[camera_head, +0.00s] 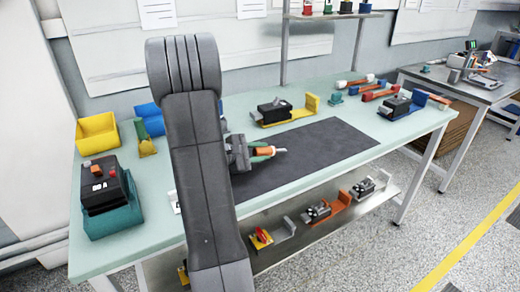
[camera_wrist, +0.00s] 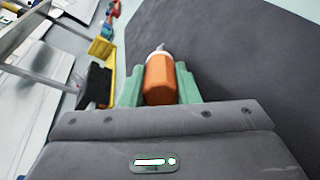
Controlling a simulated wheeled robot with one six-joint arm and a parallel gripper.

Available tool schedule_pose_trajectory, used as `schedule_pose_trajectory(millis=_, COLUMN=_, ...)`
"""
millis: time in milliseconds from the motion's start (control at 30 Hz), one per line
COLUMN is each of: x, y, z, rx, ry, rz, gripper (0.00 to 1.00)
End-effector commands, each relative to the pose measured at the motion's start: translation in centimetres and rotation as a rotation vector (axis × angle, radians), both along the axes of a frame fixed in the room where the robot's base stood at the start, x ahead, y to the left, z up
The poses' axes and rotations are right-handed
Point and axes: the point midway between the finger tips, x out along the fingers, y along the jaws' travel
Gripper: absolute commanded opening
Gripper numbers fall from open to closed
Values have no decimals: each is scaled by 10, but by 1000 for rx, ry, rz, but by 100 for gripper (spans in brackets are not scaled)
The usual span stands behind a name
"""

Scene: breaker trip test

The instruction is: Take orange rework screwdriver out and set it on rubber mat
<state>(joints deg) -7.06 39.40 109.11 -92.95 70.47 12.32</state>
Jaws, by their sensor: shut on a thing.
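The orange rework screwdriver (camera_head: 265,151) is held in my gripper (camera_head: 262,154), with a pale tip poking out to the right in the head view. In the wrist view the orange handle (camera_wrist: 160,80) sits between the two green fingers of my gripper (camera_wrist: 160,88). The dark rubber mat (camera_head: 320,150) lies on the pale green bench, under and to the right of my gripper. The mat also fills the right of the wrist view (camera_wrist: 250,60). I cannot tell how far the screwdriver is above the mat. My arm hides the mat's left part.
A black tester with a red switch (camera_head: 104,188) stands at the bench's left. A yellow bin (camera_head: 97,134) is behind it. A yellow-ended fixture (camera_head: 286,112) stands behind the mat, another fixture (camera_head: 401,106) at right. The mat's right half is clear.

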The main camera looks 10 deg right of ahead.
Motion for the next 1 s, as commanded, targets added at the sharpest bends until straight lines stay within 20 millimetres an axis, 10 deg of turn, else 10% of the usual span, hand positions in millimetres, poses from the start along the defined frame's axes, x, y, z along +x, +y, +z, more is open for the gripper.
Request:
schedule_pose_trajectory(millis=267, x=0, y=0, z=-1, rx=0, ry=-1, rz=0, gripper=6)
schedule_pose_trajectory(millis=300, x=0, y=0, z=-1, rx=0, ry=-1, rz=0, gripper=32)
schedule_pose_trajectory(millis=433, x=0, y=0, z=-1, rx=0, ry=-1, rz=0, gripper=54)
schedule_pose_trajectory(millis=1000, x=-10, y=31, z=7, rx=0, ry=-3, rz=6, gripper=54)
